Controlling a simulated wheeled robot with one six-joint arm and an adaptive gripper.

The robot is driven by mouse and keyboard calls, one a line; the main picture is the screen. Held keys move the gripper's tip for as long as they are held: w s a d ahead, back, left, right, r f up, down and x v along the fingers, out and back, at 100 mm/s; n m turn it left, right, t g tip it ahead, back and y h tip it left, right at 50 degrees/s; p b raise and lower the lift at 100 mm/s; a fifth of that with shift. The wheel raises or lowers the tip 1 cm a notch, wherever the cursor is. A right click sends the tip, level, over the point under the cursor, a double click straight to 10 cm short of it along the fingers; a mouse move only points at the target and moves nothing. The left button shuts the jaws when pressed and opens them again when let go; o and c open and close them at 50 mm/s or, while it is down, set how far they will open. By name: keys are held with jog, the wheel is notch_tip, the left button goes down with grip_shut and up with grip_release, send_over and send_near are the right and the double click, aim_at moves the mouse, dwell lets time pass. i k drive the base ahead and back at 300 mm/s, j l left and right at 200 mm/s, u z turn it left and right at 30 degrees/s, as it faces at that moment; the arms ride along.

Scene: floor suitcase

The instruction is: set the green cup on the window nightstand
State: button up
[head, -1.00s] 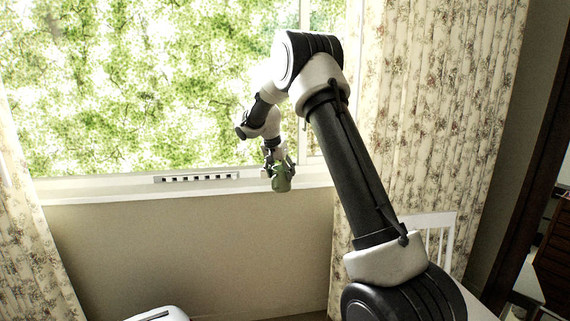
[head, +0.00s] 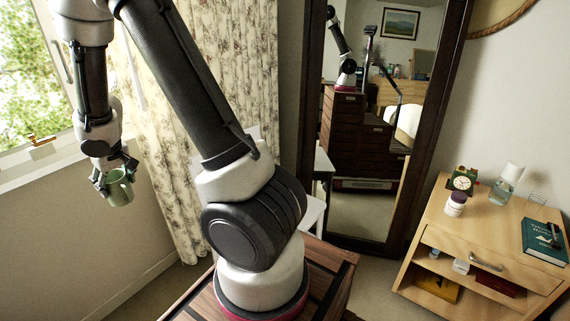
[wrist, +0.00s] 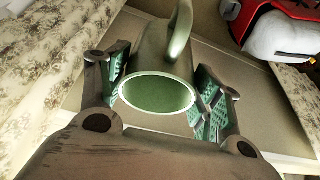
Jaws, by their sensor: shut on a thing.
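The green cup (head: 118,187) is held in my gripper (head: 115,180) at the left of the head view, in the air near the window wall. In the wrist view the green cup (wrist: 158,92) sits between the two finger pads of my gripper (wrist: 160,95), its open rim toward the camera and its handle at the top. A light wooden nightstand (head: 430,238) stands at the right of the head view, well apart from the gripper. I cannot tell whether it is the window nightstand.
On the nightstand are a clock (head: 462,183), a small jar (head: 455,204), a glass bottle (head: 506,182), a clear glass (head: 537,200) and a green book (head: 545,241). A tall mirror (head: 375,130) stands behind. A white chair (head: 312,212) is beside my base. Bare top shows at the nightstand's middle.

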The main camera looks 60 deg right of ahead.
aim_at(484, 228)
jog(key=z, duration=0.45)
jog(key=i+z, duration=0.1)
jog(key=z, duration=0.8)
jog(key=i+z, duration=0.1)
jog(key=z, duration=0.85)
jog(key=j+z, duration=0.1)
jog(key=z, duration=0.35)
jog(key=i+j+z, duration=0.1)
jog(key=z, duration=0.35)
